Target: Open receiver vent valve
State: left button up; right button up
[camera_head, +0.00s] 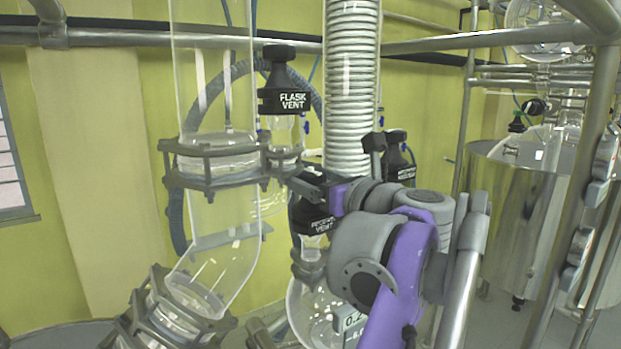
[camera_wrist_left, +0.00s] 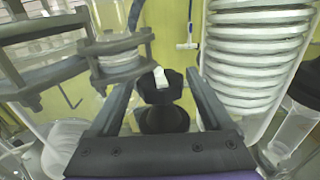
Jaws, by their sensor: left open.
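The receiver vent valve (camera_head: 314,222) is a black knob with partly hidden white lettering, above a round glass flask in the head view. My left gripper (camera_head: 306,184) reaches it from the right and partly covers its top. In the left wrist view my left gripper (camera_wrist_left: 160,82) is open, one finger on each side of the valve's black knob (camera_wrist_left: 160,119). A small white mark shows on the knob's top. A gap shows between the knob and each finger, so I see no grip. My right gripper is not in view.
A black flask vent valve (camera_head: 284,97) stands above and left of my gripper. A coiled glass condenser (camera_head: 351,90) rises close behind it, and another black valve (camera_head: 398,163) is to the right. A clamped glass column (camera_head: 215,170) stands on the left.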

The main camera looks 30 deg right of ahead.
pick_arm(q)
jog(key=m+h+b, duration=0.1)
jog(key=h, duration=0.1)
jog(key=m+h, duration=0.1)
jog(key=shift+w+a+f+h+b, duration=0.15)
jog(key=shift+w+f+h+b, duration=0.05)
jog(key=shift+f+h+b, duration=0.2)
jog(key=h, duration=0.1)
jog(key=m+h, duration=0.2)
jog(key=shift+s+a+r+g, duration=0.15)
jog(key=shift+s+r+g, duration=0.2)
jog(key=shift+s+g, duration=0.05)
jog(key=shift+r+m+g+h, duration=0.1)
jog(key=shift+m+g+h, duration=0.2)
jog(key=shift+m+h, duration=0.45)
jog(key=shift+w+m+g+h, duration=0.3)
jog(key=shift+m+g+h, duration=0.45)
jog(key=shift+h, duration=0.5)
jog(key=shift+r+m+h+p, duration=0.2)
jog(key=shift+m+h+p, duration=0.2)
jog(key=shift+m, duration=0.1)
jog(key=shift+d+f+g+h, duration=0.15)
jog(key=shift+d+g+h, duration=0.05)
jog(key=shift+g+h, duration=0.2)
jog(key=shift+f, duration=0.1)
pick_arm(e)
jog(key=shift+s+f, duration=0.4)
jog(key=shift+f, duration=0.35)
